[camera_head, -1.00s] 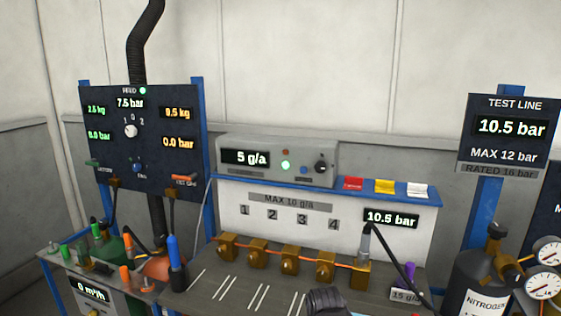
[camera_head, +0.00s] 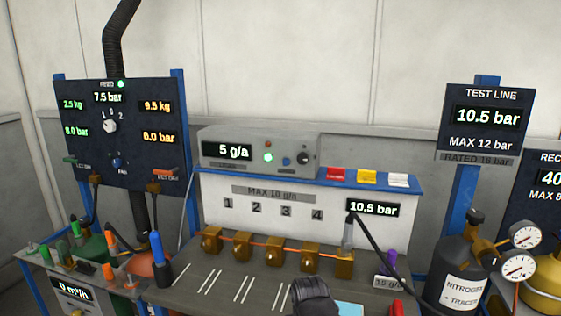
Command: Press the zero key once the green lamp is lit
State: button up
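The grey instrument box (camera_head: 258,150) stands on the blue shelf in the middle, with a display reading 5 g/a. A green lamp (camera_head: 268,157) on its front is lit. To the right of the lamp are a small blue button (camera_head: 287,161) and a dark knob (camera_head: 303,158). The labels by them are too small to read, so I cannot tell which is the zero key.
Red (camera_head: 336,174), yellow (camera_head: 367,177) and white (camera_head: 398,180) blocks sit on the shelf right of the box. Several brass fittings (camera_head: 274,254) line the bench below. A dark gauge panel (camera_head: 120,130) stands left, a nitrogen cylinder (camera_head: 462,270) right. Space before the box looks clear.

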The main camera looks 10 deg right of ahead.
grip_shut()
dwell(0.3)
dwell(1.4)
